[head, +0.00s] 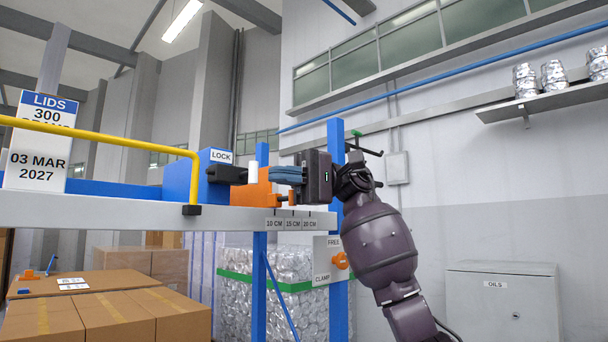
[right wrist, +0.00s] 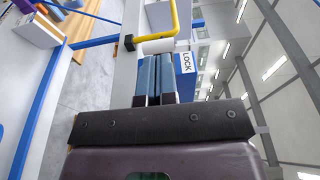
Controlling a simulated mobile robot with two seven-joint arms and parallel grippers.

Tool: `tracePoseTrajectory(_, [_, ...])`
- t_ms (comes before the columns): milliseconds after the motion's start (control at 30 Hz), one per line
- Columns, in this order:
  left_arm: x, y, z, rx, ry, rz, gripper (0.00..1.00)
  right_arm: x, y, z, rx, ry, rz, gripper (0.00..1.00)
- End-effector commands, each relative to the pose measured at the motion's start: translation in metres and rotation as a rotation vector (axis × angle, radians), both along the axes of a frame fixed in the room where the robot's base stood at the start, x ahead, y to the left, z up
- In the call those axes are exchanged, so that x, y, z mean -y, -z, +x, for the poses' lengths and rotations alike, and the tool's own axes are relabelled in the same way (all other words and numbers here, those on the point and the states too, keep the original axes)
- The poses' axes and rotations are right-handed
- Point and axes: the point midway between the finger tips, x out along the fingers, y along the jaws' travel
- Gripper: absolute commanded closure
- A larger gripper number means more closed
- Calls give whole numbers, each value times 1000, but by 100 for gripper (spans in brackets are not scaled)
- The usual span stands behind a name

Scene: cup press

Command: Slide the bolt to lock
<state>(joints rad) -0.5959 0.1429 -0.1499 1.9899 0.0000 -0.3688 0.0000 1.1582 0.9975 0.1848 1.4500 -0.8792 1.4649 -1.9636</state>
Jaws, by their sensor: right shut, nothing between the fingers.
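A blue block with a LOCK label (head: 214,158) stands on the grey beam in the head view. It also shows in the right wrist view (right wrist: 185,64), right of my fingers. A dark rod-like part (head: 228,174) sticks out of the block's right side toward a white piece (head: 253,173); I cannot tell which part is the bolt. My right gripper (head: 274,175) comes in from the right, shut and empty, its blue fingers pointing left at the white piece. In the right wrist view the fingertips (right wrist: 154,56) lie close to a white cylinder (right wrist: 158,46); contact is unclear. My left gripper is out of view.
An orange block (head: 262,192) is beside the fingers. A yellow rail (head: 100,134) bends down onto the beam (head: 120,211) left of the LOCK block. Blue posts (head: 336,150) rise near my right wrist. An orange FREE/CLAMP knob (head: 341,260) is below. Cartons (head: 115,315) are lower left.

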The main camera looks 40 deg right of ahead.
Motion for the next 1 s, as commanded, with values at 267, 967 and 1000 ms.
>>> tracePoseTrajectory(267, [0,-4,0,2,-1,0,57,-19,0,2,-1,-1,-1,100])
tracePoseTrajectory(967, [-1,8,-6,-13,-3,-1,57,-57,1,0,0,-2,-1,100])
tracePoseTrajectory(1000, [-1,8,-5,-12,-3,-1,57,-57,1,0,0,-2,0,100])
